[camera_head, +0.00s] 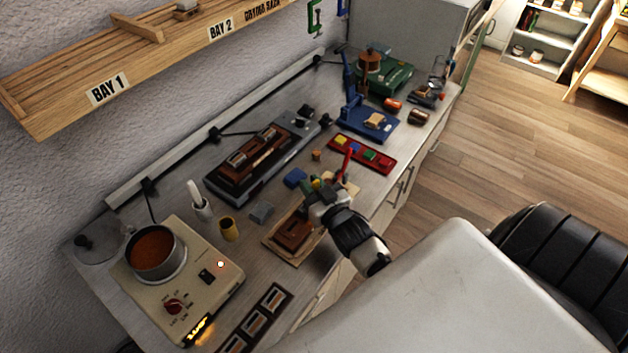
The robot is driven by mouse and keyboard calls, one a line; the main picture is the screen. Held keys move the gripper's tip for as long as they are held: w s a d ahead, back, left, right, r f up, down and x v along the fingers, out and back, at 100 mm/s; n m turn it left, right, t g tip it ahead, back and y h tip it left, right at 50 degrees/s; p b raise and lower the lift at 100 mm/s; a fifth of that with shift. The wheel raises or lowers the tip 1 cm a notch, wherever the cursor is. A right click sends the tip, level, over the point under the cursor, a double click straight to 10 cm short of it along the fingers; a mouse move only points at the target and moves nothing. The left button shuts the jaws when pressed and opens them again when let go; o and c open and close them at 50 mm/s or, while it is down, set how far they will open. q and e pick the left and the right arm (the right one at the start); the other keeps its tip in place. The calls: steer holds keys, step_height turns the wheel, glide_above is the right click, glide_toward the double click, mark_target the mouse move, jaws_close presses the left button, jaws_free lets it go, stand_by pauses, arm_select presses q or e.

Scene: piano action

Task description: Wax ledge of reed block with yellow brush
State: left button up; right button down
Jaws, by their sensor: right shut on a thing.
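My right gripper (318,198) is over the work table, at the far right edge of a wooden board. A brown reed block (292,233) lies on that board (272,241), just to the left of the gripper. The gripper is shut, and a small yellow piece (316,184) that looks like part of the yellow brush shows at its fingers. The gripper hides most of it, so its bristles and any contact cannot be told. A red upright handle (348,160) stands just behind the gripper. My left gripper is not in view.
A hot plate with a pot (157,250) stands at front left. A yellow cup (229,229), a white holder (201,207) and a grey block (261,212) are left of the board. A red tray with coloured pads (377,166), a blue stand (386,127) and a dark long fixture (245,182) lie behind.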

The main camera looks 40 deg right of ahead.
steer(key=shift+s+a+f, duration=0.1)
steer(key=shift+s+a, duration=0.1)
steer(key=shift+a, duration=0.35)
steer(key=shift+s+a, duration=0.2)
steer(key=shift+a, duration=0.35)
steer(key=shift+s+a+p, duration=0.3)
steer(key=shift+a+p, duration=0.1)
steer(key=shift+a, duration=0.35)
steer(key=shift+s+a+p, duration=0.25)
steer(key=shift+a+p, duration=0.1)
steer(key=shift+a, duration=0.4)
steer(key=shift+a, duration=0.1)
steer(key=a, duration=0.1)
steer(key=s+a, duration=0.1)
steer(key=shift+a+p, duration=0.35)
steer(key=shift+w+d, duration=0.1)
steer(key=shift+d, duration=0.05)
